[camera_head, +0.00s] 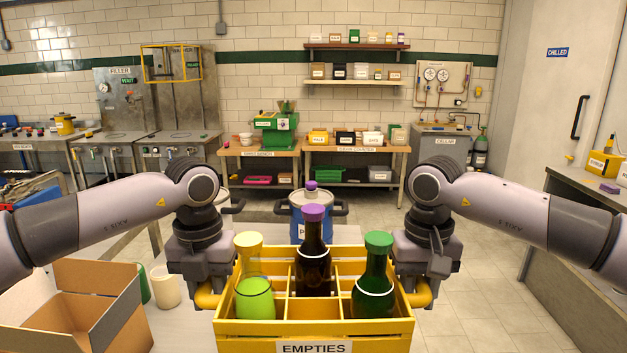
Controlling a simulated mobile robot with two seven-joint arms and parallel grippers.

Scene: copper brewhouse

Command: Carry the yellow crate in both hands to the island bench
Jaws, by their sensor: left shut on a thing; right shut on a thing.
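The yellow crate (232,328), labelled EMPTIES, is in front of me at the bottom middle. It has compartments holding a light green bottle with a yellow top (255,290), a dark brown bottle with a purple top (313,265) and a dark green bottle with a green top (375,280). My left gripper (210,294) is shut on the crate's left side. My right gripper (422,292) is shut on its right side. The fingertips are partly hidden. I cannot tell which bench is the island bench.
A pale table with an open cardboard box (75,305), a cream mug (165,286) and a blue pot (310,222) lies left of and behind the crate. Benches with a green machine (277,125) line the back wall. A counter (590,185) stands at right. Tiled floor (490,270) is clear on the right.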

